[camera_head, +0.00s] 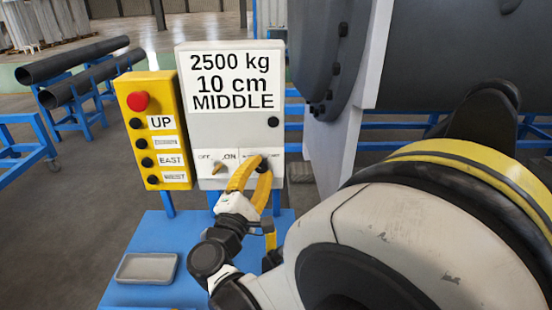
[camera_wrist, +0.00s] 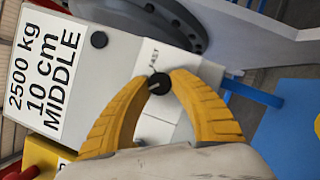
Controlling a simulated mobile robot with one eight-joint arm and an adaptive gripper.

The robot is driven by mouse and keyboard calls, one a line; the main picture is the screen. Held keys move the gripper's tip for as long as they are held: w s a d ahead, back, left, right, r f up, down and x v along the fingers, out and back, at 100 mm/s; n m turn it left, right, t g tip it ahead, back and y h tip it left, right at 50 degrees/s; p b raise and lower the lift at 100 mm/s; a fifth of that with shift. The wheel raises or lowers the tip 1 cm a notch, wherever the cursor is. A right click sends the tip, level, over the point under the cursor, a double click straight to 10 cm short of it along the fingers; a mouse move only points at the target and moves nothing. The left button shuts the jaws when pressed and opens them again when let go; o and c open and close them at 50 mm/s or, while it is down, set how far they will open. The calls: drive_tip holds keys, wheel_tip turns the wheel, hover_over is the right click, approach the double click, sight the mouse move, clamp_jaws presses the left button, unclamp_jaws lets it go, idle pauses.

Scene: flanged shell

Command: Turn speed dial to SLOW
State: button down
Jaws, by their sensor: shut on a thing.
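The speed dial (camera_wrist: 159,84) is a small round black knob with a light pointer mark, on a white label strip at the lower right of the grey control box (camera_head: 231,128). In the wrist view, letters that look like FAST show beside it; the SLOW marking is not readable. My gripper (camera_wrist: 158,80) has yellow fingers shut on the dial, one fingertip on each side. In the head view my gripper (camera_head: 261,167) reaches up to the box front and partly covers the dial and its label.
Left of the dial is an OFF/ON switch (camera_head: 217,168). A yellow button panel (camera_head: 155,130) with a red stop button (camera_head: 138,101) stands further left. A grey tray (camera_head: 147,268) lies on the blue stand (camera_head: 160,235). A large dark flanged shell (camera_head: 440,60) is at the right.

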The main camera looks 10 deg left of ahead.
idle(0.4)
drive_tip(key=c, duration=1.1)
unclamp_jaws()
drive_tip(key=v, duration=1.2)
